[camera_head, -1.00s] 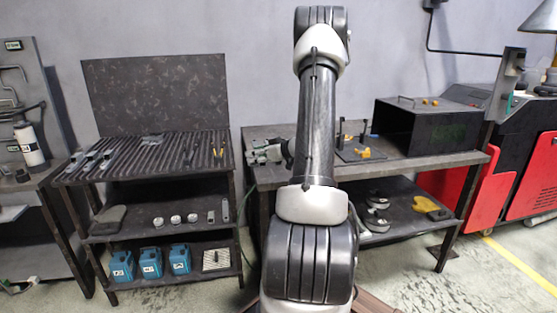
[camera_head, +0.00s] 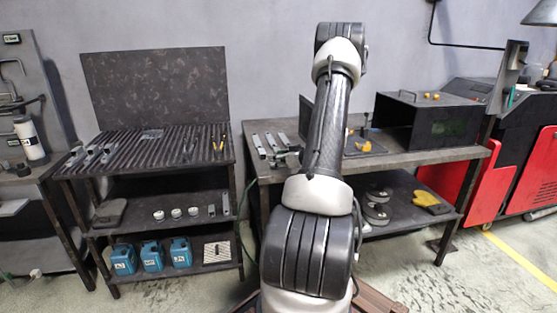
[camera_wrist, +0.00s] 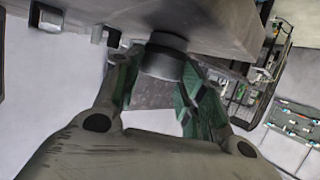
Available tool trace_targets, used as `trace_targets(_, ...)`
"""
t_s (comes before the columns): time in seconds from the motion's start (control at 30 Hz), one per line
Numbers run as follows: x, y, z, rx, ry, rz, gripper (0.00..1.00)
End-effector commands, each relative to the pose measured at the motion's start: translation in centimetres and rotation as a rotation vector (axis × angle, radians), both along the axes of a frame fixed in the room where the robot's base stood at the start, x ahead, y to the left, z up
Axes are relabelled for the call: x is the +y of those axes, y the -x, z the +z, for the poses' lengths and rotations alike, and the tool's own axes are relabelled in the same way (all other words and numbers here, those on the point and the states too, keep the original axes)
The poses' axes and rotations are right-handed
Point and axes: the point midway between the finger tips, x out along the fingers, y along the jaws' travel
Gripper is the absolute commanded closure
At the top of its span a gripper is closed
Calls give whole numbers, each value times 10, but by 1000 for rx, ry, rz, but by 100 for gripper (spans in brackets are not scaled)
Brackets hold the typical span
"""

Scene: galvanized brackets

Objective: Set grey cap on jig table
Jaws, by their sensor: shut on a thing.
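The grey cap (camera_wrist: 163,58), a short dark cylinder, is between the green-padded fingers of my gripper (camera_wrist: 161,75) in the wrist view. The gripper is shut on it. The jig table (camera_head: 425,159) is the dark bench right of centre in the head view. Its grey top (camera_wrist: 225,22) also spans the upper part of the wrist view, close to the cap. I cannot tell whether the cap touches it. In the head view my arm hides the cap and most of the gripper, which is over the left part of the table.
Metal brackets (camera_head: 258,145) lie at the table's left end; brackets (camera_wrist: 46,16) also show in the wrist view. A dark fixture with yellow parts (camera_head: 362,146) and a black box (camera_head: 428,120) stand farther right. A slatted rack (camera_head: 150,150) is to the left.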

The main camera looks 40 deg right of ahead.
Motion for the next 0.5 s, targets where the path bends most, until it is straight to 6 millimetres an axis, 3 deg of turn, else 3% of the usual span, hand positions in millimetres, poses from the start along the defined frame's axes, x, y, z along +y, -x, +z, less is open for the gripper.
trace_targets(0.33, 0, 0, -3, -1, 0, 0, 86)
trace_targets(0.37, 0, 0, -3, -1, 0, 0, 54)
trace_targets(0.43, 0, 0, -3, -1, 1, 0, 41)
trace_targets(0.5, 0, 0, -3, -1, 1, 0, 38)
